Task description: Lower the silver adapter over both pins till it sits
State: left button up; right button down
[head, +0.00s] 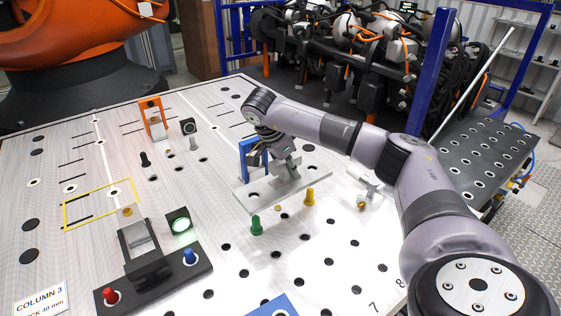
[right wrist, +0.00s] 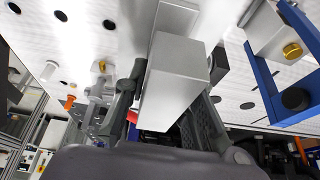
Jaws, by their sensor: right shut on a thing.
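My right gripper (head: 286,162) reaches in from the right and is shut on the silver adapter. In the right wrist view the adapter (right wrist: 174,90) is a plain grey block between the dark fingers, with a flatter silver part beyond it. In the head view the gripper is over a pale grey plate (head: 262,198) beside a blue frame (head: 246,162), and largely hides the adapter. I cannot make out both pins under the adapter, or tell whether it touches them. My left gripper is not in view.
A green peg (head: 256,226) and a yellow peg (head: 310,197) stand in front of the plate. A black base (head: 190,279) with red and blue knobs is at front left. An orange bracket (head: 153,118) stands behind. The perforated table is clear at front right.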

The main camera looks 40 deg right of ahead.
aim_at(289, 183)
jog(key=shift+f+b, duration=0.85)
jog(key=shift+f, duration=0.1)
jog(key=shift+f+b, duration=1.35)
jog(key=shift+f, duration=0.45)
jog(key=shift+f, duration=0.5)
jog(key=shift+f+b, duration=1.35)
jog(key=shift+f, duration=0.85)
jog(key=shift+f, duration=0.35)
